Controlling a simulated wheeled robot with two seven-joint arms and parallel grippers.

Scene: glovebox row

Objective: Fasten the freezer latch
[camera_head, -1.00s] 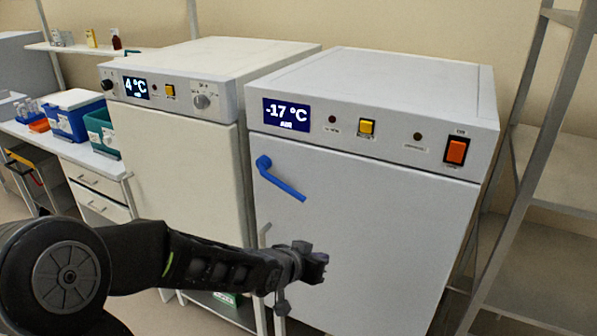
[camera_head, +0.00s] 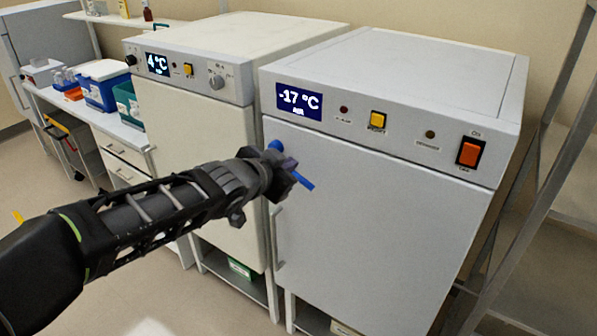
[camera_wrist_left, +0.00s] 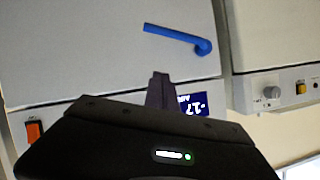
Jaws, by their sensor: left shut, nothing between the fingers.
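The freezer (camera_head: 385,200) is the right-hand cabinet, with a -17 °C display; its door looks closed. Its blue latch (camera_head: 305,181) is at the door's upper left. The lever slants down to the right from its pivot, partly hidden behind my left gripper (camera_head: 288,174). In the left wrist view, which is upside down, the whole blue latch (camera_wrist_left: 172,35) shows. The shut, empty fingers of my left gripper (camera_wrist_left: 160,76) appear beside it, seemingly apart from the lever. My right gripper is not in view.
The 4 °C cabinet (camera_head: 195,150) stands close on the left. A grey door handle (camera_head: 277,240) is below the latch. A metal rack (camera_head: 535,150) stands to the right. A bench with blue and green bins (camera_head: 102,92) is at far left.

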